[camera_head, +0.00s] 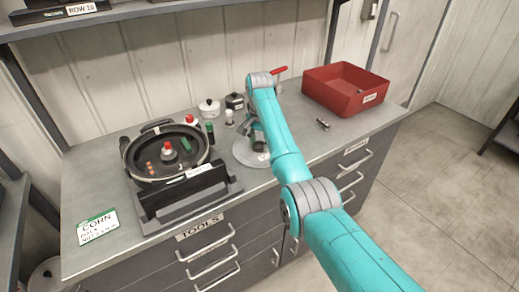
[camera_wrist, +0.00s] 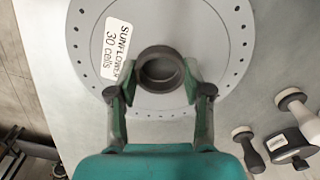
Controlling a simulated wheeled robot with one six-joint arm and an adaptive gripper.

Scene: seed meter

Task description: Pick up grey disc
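The grey disc (camera_wrist: 215,30) fills the upper wrist view, a flat round plate with small holes near its rim and a white label reading "SUNFLOWER 30 CELLS". A raised dark ring hub (camera_wrist: 160,69) stands at its centre. My gripper (camera_wrist: 160,72) has one finger on each side of this hub, both tips against or very close to it, seemingly shut on it. In the head view the disc (camera_head: 243,153) is at the middle of the bench, partly hidden by my arm. I cannot tell whether it is clear of the bench.
Left of the disc is a black round seed-meter housing (camera_head: 128,165) on a stand. Small knobs and bottles (camera_head: 209,108) stand behind. A red bin (camera_head: 345,88) is at the right, with a small metal part (camera_head: 323,124) before it. A CORN card (camera_head: 98,227) lies front left.

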